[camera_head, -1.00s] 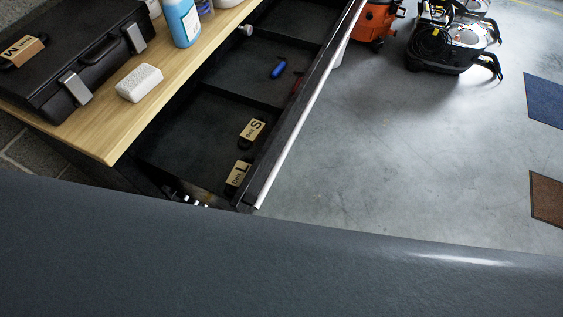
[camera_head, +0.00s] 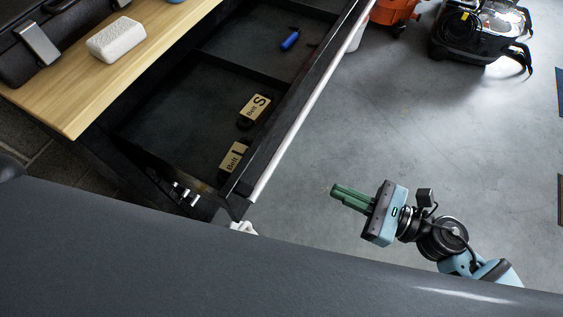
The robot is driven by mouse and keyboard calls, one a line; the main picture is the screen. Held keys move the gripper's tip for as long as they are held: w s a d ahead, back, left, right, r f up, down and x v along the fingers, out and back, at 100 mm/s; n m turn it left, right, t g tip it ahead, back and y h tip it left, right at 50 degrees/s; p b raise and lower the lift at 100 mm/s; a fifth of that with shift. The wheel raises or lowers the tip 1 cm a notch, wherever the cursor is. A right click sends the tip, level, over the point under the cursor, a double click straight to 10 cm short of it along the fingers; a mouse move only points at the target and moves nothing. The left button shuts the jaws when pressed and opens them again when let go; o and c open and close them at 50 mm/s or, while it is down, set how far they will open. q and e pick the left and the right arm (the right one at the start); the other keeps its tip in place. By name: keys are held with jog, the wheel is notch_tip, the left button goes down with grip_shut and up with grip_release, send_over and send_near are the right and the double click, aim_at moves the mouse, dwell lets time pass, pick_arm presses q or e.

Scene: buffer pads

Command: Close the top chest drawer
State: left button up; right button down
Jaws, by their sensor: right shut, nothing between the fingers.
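The top chest drawer (camera_head: 150,122) is pulled open below the wooden chest top. Its dark front panel carries a pale edge strip (camera_head: 300,120) that faces right. Inside are two boxes labelled Belt, S (camera_head: 256,106) and L (camera_head: 233,157), and a blue-handled tool (camera_head: 290,40). My right gripper (camera_head: 335,194) is shut and empty, its green fingers pointing left towards the drawer front. It is apart from the drawer, to the right of its near end. A small white part (camera_head: 243,228) shows below the drawer's near corner; I cannot tell what it is. My left gripper is out of view.
The wooden top (camera_head: 85,100) bears a white sponge-like block (camera_head: 116,39) and a black case (camera_head: 12,50). An orange machine (camera_head: 394,10) and a black machine (camera_head: 480,35) stand on the floor at the back right.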

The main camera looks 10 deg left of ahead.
aim_at(267, 158)
jog(key=p+x, duration=0.3)
jog(key=x, duration=1)
jog(key=shift+w+a+r, duration=0.1)
jog(key=shift+a, duration=0.35)
jog(key=shift+w+a, duration=0.1)
jog(key=shift+a, duration=0.05)
